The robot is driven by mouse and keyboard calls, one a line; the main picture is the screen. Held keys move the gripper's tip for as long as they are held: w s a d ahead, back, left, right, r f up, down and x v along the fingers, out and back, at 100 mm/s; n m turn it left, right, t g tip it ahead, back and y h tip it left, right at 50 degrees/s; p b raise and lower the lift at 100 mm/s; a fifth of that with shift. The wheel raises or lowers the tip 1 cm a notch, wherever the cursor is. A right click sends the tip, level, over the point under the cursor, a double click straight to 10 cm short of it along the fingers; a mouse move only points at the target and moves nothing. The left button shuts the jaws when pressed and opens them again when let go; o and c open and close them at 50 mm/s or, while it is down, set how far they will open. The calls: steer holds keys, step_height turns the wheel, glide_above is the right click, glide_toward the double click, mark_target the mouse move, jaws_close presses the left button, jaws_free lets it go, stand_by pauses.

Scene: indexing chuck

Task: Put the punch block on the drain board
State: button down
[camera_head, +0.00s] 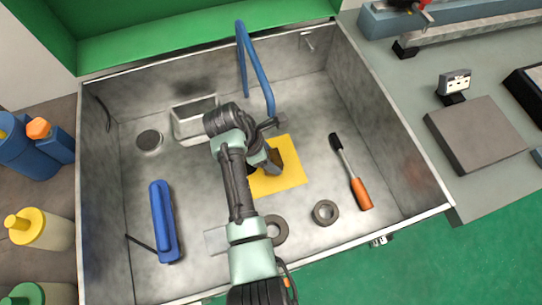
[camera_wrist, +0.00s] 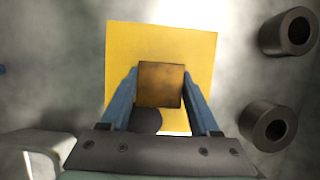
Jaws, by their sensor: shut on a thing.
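The punch block (camera_wrist: 161,84) is a small brown, square-faced block. It is between the two blue fingers of my gripper (camera_wrist: 161,90), which is shut on it. In the head view the block (camera_head: 276,160) shows beside my gripper, over a flat yellow square (camera_head: 290,180) in the metal basin. I cannot tell whether it touches the yellow square. The yellow square also surrounds the block in the wrist view (camera_wrist: 200,45). No label shows which surface is the drain board; a flat grey slab (camera_head: 480,135) lies on the counter right of the basin.
The basin (camera_head: 395,160) has raised walls. A blue spout (camera_head: 256,65) arches behind my gripper. Inside lie an orange-handled tool (camera_head: 352,175), dark rings (camera_head: 325,212), a blue bar-shaped thing (camera_head: 163,220) and a metal box (camera_head: 195,118). A small grey device (camera_head: 455,83) stands behind the slab.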

steer(key=shift+c, duration=0.6)
jaws_free()
steer(key=shift+f, duration=0.1)
